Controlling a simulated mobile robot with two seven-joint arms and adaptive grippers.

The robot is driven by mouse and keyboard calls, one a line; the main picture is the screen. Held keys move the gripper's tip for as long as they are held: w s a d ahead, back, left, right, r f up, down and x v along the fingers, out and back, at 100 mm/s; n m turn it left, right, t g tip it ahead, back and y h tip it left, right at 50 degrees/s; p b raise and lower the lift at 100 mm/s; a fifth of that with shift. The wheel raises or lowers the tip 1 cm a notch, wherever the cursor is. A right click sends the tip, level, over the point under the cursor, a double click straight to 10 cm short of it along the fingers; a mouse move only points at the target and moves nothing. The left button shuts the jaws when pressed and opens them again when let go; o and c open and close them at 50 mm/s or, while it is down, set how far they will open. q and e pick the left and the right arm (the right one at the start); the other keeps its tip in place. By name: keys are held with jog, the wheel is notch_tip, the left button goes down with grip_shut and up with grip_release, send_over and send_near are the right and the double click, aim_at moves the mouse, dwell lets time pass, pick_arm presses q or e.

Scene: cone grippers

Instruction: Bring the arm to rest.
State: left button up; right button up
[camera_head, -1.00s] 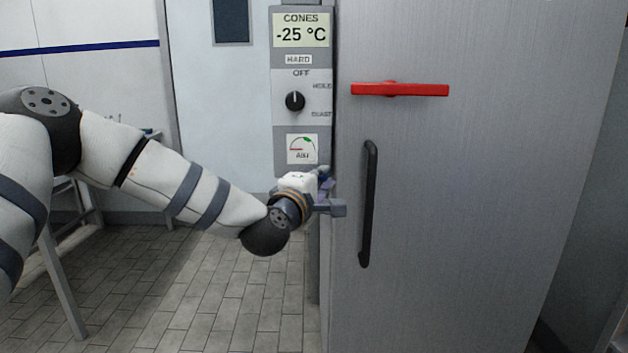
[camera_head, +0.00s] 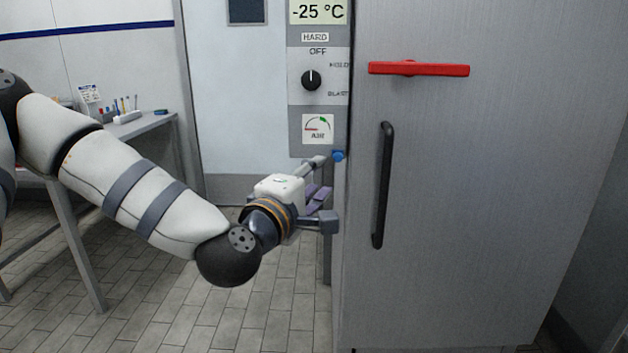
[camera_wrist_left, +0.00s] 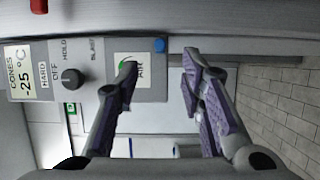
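My left arm (camera_head: 150,195) comes in from the left, bent at the wrist. My left gripper (camera_head: 322,192) is in front of the lower end of the control panel (camera_head: 301,119), just left of the steel door. Its fingers are spread, with nothing between them. In the left wrist view the open fingers (camera_wrist_left: 160,72) show purple pads and a clear gap. A blue button (camera_head: 338,155) is visible beyond the upper fingertip, and it also shows in the left wrist view (camera_wrist_left: 159,45). My right gripper is not in view.
The steel cabinet door (camera_head: 470,200) has a black vertical handle (camera_head: 383,185) and a red bar (camera_head: 418,69). The panel has a black dial (camera_head: 311,80) and an AIR gauge (camera_head: 318,129). A table (camera_head: 150,124) with small items stands at left. Tiled floor lies open below the arm.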

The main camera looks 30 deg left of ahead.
pick_arm(q)
jog(key=shift+s+d, duration=0.1)
jog(key=shift+s, duration=0.4)
jog(key=s+d+f+m+g+h+p, duration=0.1)
jog(key=s+d+f+m+g, duration=0.25)
jog(key=f, duration=0.45)
jog(key=s+d+f+m+g+h, duration=0.2)
jog(key=s+f+m, duration=0.15)
jog(key=f, duration=0.55)
jog(key=s+d+f+m+g+h+p, duration=0.1)
jog(key=s+d+f+m+g, duration=0.25)
jog(key=f, duration=0.45)
jog(key=s+f+m+g, duration=0.3)
jog(key=s+f, duration=0.1)
jog(key=s, duration=0.7)
jog(key=s+a+f+m+g+p, duration=0.1)
jog(key=s+f+m+g, duration=0.2)
jog(key=s, duration=0.8)
jog(key=s+f+m+g+y, duration=0.1)
jog(key=s+f+m+g, duration=0.2)
jog(key=s, duration=0.8)
notch_tip(320, 180, down, 3)
jog(key=shift+s+a+r+g, duration=0.2)
jog(key=shift+s+g, duration=0.1)
jog(key=shift+g, duration=0.9)
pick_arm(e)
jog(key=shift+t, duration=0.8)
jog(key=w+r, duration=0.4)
